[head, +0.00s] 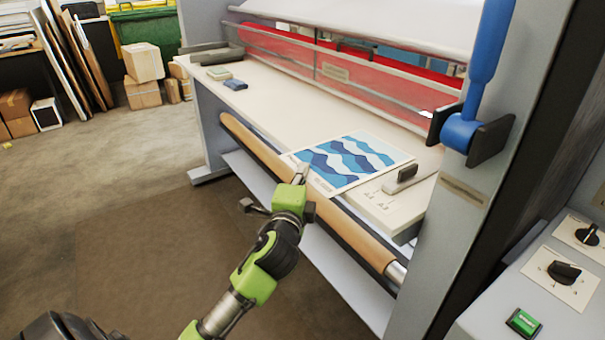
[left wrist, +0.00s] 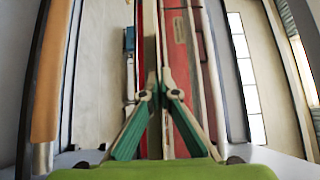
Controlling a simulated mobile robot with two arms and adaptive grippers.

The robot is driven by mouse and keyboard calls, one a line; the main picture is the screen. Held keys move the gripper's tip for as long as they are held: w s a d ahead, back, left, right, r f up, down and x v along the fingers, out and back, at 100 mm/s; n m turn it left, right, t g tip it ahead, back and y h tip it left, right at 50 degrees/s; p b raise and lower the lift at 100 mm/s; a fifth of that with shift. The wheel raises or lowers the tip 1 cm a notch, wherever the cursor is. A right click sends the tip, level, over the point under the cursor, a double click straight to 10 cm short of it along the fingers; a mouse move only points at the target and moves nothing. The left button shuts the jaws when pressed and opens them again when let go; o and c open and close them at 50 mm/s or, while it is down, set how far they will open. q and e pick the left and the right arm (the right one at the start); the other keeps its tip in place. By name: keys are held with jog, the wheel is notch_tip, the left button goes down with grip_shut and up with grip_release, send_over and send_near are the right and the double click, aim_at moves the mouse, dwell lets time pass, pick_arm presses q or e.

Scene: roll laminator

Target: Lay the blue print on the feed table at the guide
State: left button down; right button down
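The blue print (head: 348,160), a white sheet with blue wave bands, is over the feed table (head: 285,118) in the head view. Its near edge reaches over the table's front edge. I cannot tell whether it lies flat or is slightly raised. The guide (head: 407,174), a dark block, stands just right of the print; whether they touch is unclear. My left gripper (head: 301,174) is at the print's near left corner. In the left wrist view, its green-padded fingers (left wrist: 160,92) converge on a thin sheet seen edge-on. My right gripper is out of view.
A tan roller (head: 300,190) runs along the table's front. A red-tinted cover (head: 345,72) stands behind the table. A small blue object (head: 235,85) lies at the far left. A blue lever (head: 480,90) and side panel (head: 465,190) bound the right side.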

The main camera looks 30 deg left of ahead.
pick_arm(q)
jog(key=shift+f, duration=0.15)
jog(key=c, duration=2.3)
grip_release()
jog(key=shift+r, duration=0.25)
jog(key=b+v, duration=0.1)
jog(key=v, duration=1.1)
